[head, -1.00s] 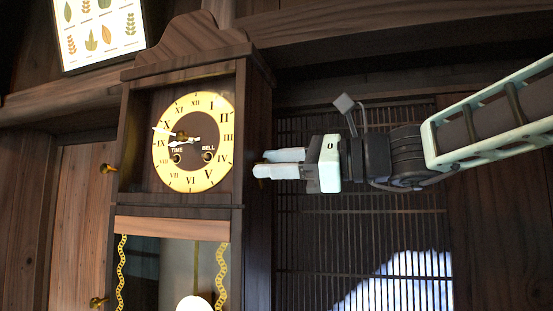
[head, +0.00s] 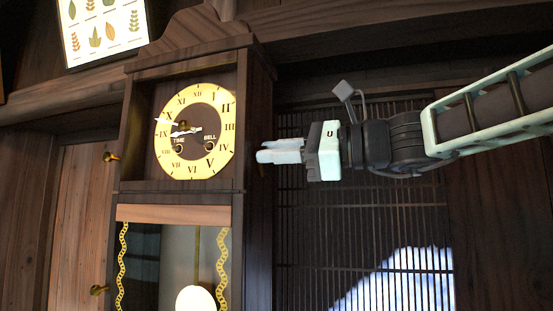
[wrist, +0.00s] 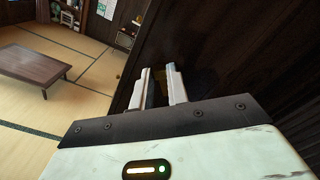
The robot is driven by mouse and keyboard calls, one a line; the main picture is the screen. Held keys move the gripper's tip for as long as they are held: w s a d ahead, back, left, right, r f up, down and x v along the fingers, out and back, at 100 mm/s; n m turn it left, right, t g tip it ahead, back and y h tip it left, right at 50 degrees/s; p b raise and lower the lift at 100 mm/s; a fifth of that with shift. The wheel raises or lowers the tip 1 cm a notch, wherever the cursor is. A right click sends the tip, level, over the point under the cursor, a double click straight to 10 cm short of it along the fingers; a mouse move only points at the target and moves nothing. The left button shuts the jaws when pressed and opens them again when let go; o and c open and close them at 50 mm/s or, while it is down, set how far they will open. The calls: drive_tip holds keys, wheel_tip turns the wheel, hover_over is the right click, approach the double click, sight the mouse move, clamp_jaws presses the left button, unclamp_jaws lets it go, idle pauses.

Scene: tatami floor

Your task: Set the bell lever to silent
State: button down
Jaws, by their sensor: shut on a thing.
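The wall clock (head: 222,98) has a gold dial with two winding holes marked TIME and BELL, seen in the head view. My gripper (head: 262,154) is at the right side of the clock case, beside dial height, with its fingers pointing left. The fingers are close together, shut at the case's side. The bell lever itself is hidden or too small to make out at the fingertips. The wrist view shows the two pale fingers (wrist: 160,78) against the dark case, with little visible between them.
A dark lattice panel (head: 360,215) stands behind my arm. A brass knob (head: 110,157) is on the clock's left side. The pendulum (head: 195,298) hangs below the dial. A low table (wrist: 40,68) stands on the tatami in the wrist view, with open floor around it.

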drive_tip(key=c, duration=1.4)
unclamp_jaws()
drive_tip(key=shift+o, duration=0.2)
drive_tip(key=shift+d, duration=0.1)
drive_tip(key=b+v, duration=0.6)
drive_tip(key=v, duration=1.1)
drive_tip(key=shift+d+b, duration=0.15)
drive_tip(key=shift+b, duration=0.25)
